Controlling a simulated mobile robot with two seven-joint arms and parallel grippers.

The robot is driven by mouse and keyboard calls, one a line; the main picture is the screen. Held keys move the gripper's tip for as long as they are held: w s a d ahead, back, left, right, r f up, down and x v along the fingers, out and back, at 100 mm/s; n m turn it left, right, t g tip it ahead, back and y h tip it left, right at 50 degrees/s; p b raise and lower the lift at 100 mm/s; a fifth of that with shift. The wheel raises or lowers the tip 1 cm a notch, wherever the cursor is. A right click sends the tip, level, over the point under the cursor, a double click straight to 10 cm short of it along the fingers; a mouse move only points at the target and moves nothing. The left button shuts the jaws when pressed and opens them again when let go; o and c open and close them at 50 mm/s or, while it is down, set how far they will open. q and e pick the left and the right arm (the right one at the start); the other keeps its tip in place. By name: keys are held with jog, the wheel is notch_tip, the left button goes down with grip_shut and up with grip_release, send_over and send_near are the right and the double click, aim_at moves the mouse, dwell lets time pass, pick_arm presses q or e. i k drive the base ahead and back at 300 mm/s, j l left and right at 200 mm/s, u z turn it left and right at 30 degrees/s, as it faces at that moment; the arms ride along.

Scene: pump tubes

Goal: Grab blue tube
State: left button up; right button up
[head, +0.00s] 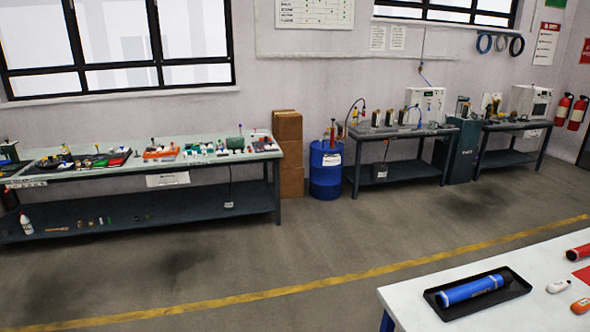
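The blue tube (469,291) lies on its side in a shallow black tray (522,286). The tray rests on a white table (412,300) at the lower right of the head view. The tube runs from lower left to upper right within the tray, with pale markings along it. Neither of my grippers is in view.
On the same table are a red tube (579,252), cut by the right edge, a white bottle (558,286) and an orange-and-white item (580,306). A long workbench (190,158), a blue drum (326,172) and cardboard boxes (288,150) line the wall. The floor (300,250) between is clear.

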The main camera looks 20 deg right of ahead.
aim_at(489, 283)
jog(key=i+z, duration=0.25)
jog(key=z, duration=0.2)
jog(key=i+j+z, duration=0.2)
jog(key=z, duration=0.25)
jog(key=i+j+z, duration=0.3)
jog(key=z, duration=0.15)
jog(key=i+j+z, duration=0.35)
jog(key=j+z, duration=0.15)
jog(key=i+j+z, duration=0.1)
jog(key=j+z, duration=0.15)
jog(key=j, duration=0.15)
